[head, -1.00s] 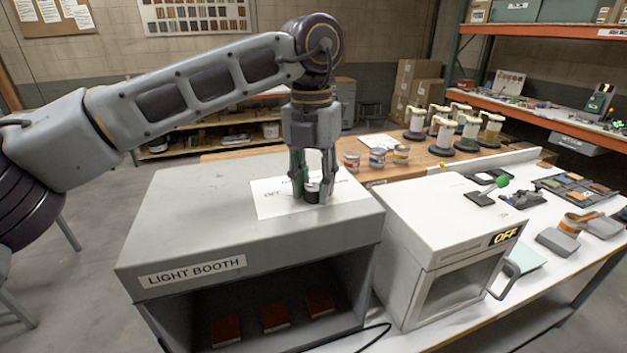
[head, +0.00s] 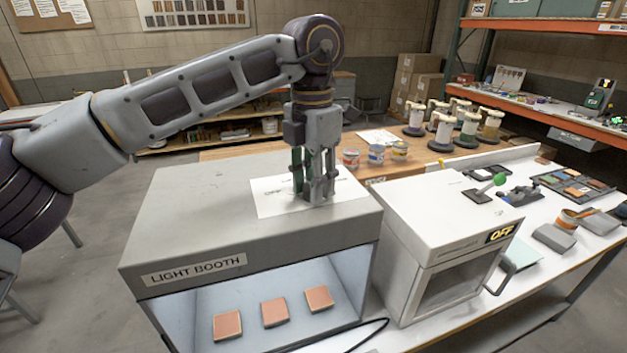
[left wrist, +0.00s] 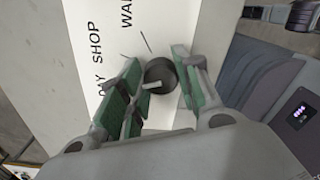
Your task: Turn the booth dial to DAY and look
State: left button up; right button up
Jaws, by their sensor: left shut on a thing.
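The light booth (head: 190,215) is a grey box, lit inside with pale, cool light. Three reddish-brown samples (head: 274,312) lie on its floor. A white label plate (head: 347,189) lies on its top. My left gripper (head: 315,192) points down over this plate, shut on the black dial (left wrist: 163,72), which shows between its green pads in the left wrist view. A pale pointer on the dial points left, toward the DAY side of the lettering; the exact setting is partly hidden by the fingers. SHOP and part of another word also show. My right gripper is out of view.
A white cabinet (head: 430,215) with an OFF display stands close right of the booth. Several small cans (head: 376,156) stand behind, with spools beyond. Trays and tools lie on the white bench at right. A dark cable runs in front of the booth.

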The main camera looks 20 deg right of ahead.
pick_arm(q)
jog(key=shift+r, duration=0.1)
jog(key=o, duration=1)
jog(key=shift+o, duration=0.2)
notch_tip(320, 180, up, 12)
jog(key=shift+w, duration=0.2)
dwell(0.5)
